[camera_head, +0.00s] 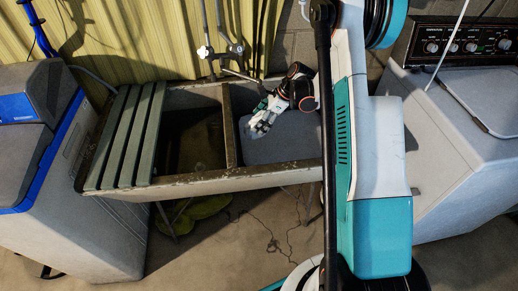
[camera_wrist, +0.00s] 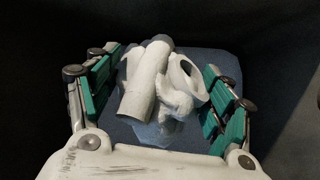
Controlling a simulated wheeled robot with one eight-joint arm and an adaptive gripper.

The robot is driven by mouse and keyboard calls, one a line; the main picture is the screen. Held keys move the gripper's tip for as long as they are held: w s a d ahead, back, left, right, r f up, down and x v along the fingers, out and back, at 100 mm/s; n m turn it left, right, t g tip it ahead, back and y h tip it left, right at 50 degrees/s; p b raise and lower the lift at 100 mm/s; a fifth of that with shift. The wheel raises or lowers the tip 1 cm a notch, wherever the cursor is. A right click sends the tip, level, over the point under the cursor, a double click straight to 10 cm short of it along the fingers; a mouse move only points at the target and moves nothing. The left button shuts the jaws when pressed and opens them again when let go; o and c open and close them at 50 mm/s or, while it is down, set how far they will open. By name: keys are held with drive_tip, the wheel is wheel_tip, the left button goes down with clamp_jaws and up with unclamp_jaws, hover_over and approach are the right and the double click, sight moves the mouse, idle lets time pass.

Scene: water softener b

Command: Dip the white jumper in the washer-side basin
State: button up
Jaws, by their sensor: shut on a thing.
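The white jumper (camera_wrist: 145,82) is bunched between the fingers of my gripper (camera_wrist: 160,95) in the wrist view. My gripper is shut on it. In the head view my gripper (camera_head: 264,116) reaches into the right-hand basin (camera_head: 290,136), on the side of the washer (camera_head: 450,130). White cloth and pale gripper parts are hard to tell apart there. A flat blue-grey surface (camera_wrist: 205,65) lies behind the jumper. The jumper's lower part looks faint against it; I cannot tell how deep it sits.
The left basin (camera_head: 197,140) is dark inside, partly covered by green slats (camera_head: 125,135). A divider (camera_head: 230,125) separates the basins. A tap (camera_head: 220,52) stands behind. A grey and blue appliance (camera_head: 70,190) stands left. My arm hides the sink's right end.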

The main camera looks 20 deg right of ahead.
wheel_tip(320, 180, up, 18)
drive_tip(key=p, duration=0.8)
drive_tip(key=shift+f+p, duration=0.25)
drive_tip(key=shift+p, duration=0.05)
idle(1.5)
